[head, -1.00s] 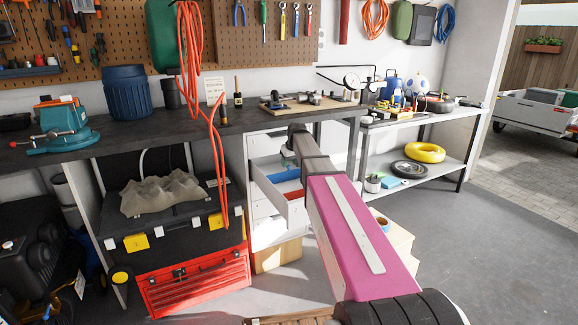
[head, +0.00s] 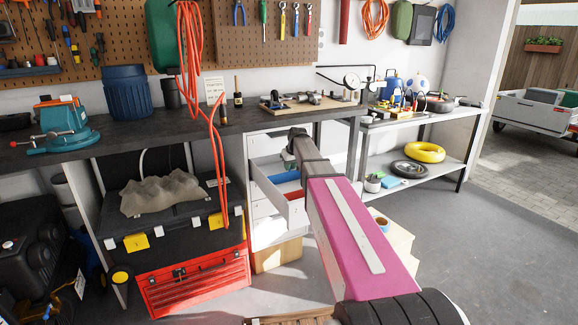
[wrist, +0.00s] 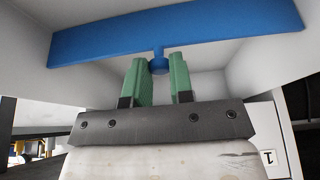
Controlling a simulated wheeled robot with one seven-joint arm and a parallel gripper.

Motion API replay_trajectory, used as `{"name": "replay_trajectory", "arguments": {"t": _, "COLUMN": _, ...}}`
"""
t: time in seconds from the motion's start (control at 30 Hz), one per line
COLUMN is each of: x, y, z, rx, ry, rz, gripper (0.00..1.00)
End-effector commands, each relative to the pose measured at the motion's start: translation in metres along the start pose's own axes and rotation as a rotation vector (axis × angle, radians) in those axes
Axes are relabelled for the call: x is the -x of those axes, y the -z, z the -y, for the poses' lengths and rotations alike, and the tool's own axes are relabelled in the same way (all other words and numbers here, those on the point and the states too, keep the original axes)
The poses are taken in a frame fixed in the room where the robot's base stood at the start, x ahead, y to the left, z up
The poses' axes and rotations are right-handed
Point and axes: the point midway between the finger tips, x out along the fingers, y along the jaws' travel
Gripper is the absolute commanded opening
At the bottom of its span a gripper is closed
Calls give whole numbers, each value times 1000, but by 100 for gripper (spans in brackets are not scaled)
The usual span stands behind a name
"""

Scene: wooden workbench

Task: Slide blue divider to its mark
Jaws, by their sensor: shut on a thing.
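The blue divider (head: 285,177) stands across the inside of the open white drawer (head: 296,212) under the workbench. In the wrist view the blue divider (wrist: 190,30) spans between the drawer's side walls, with a small round blue knob on the side facing me. The green fingers of my gripper (wrist: 160,68) are closed around this knob, one on each side. In the head view my gripper is hidden behind my arm.
A red strip (head: 296,194) shows in the drawer, nearer than the blue divider. Orange cable (head: 213,165) hangs left of the drawer. A red toolbox (head: 195,283) stands on the floor at left, and a white shelf unit (head: 405,178) stands at right.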

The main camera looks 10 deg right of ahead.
Motion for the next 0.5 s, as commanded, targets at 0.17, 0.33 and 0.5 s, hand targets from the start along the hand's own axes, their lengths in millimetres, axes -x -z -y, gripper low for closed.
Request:
{"name": "replay_trajectory", "arguments": {"t": 0.17, "x": 14, "y": -34, "z": 1, "rx": -2, "ry": -1, "rz": 0, "gripper": 0}}
{"name": "replay_trajectory", "arguments": {"t": 0.33, "x": 20, "y": -47, "z": 0, "rx": 0, "ry": -1, "rz": 0, "gripper": 0}}
{"name": "replay_trajectory", "arguments": {"t": 0.5, "x": 19, "y": -45, "z": 0, "rx": 1, "ry": 0, "rz": 0, "gripper": 0}}
